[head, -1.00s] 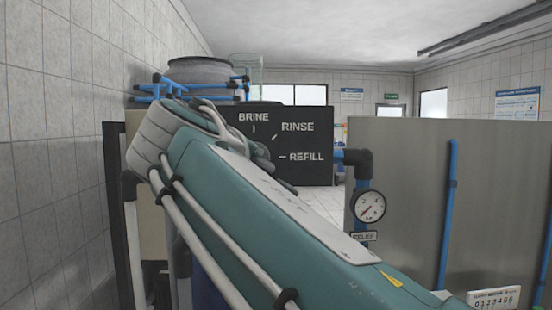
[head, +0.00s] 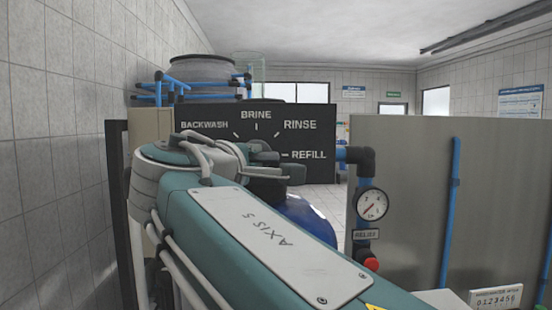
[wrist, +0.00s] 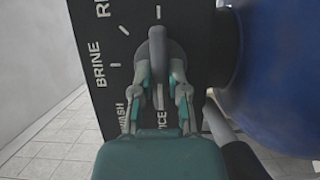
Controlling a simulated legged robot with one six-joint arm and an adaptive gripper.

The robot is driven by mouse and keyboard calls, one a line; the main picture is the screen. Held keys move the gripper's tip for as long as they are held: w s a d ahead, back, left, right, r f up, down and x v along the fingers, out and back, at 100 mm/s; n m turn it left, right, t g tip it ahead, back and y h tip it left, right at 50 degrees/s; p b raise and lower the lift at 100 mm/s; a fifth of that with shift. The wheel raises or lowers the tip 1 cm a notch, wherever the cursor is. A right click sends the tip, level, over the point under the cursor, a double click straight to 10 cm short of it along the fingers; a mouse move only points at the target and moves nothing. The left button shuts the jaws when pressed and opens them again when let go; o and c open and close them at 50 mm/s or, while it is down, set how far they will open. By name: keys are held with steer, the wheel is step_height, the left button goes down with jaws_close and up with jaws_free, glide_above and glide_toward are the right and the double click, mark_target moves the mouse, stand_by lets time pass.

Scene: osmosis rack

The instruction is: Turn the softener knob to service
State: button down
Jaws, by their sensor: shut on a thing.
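The dark softener panel (head: 315,122) shows BACKWASH, BRINE, RINSE and REFILL in the head view. In the wrist view the panel (wrist: 88,20) appears turned, with a label ending in ICE near the bottom. The grey softener knob (wrist: 157,48) has a raised bar standing upright in that picture, roughly in line with a white tick above the ICE label. My gripper (wrist: 160,84) is shut on the knob's bar, one finger on each side. The head view shows my gripper (head: 264,150) partly, in front of the panel; my arm hides the knob there.
A blue tank (wrist: 280,70) stands close beside the panel. A grey cabinet (head: 410,185) with blue pipes, a pressure gauge (head: 371,204) and a red button (head: 371,265) is at the right. A tiled wall (head: 50,130) runs along the left. Floor shows behind the panel.

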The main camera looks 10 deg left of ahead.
steer(key=shift+w+a+f, duration=0.1)
steer(key=shift+a+f, duration=0.05)
steer(key=shift+f, duration=0.2)
steer(key=c, duration=0.6)
jaws_free()
steer(key=shift+c, duration=0.2)
steer(key=shift+r, duration=0.1)
steer(key=shift+r, duration=0.1)
steer(key=s+a, duration=0.2)
steer(key=s, duration=1)
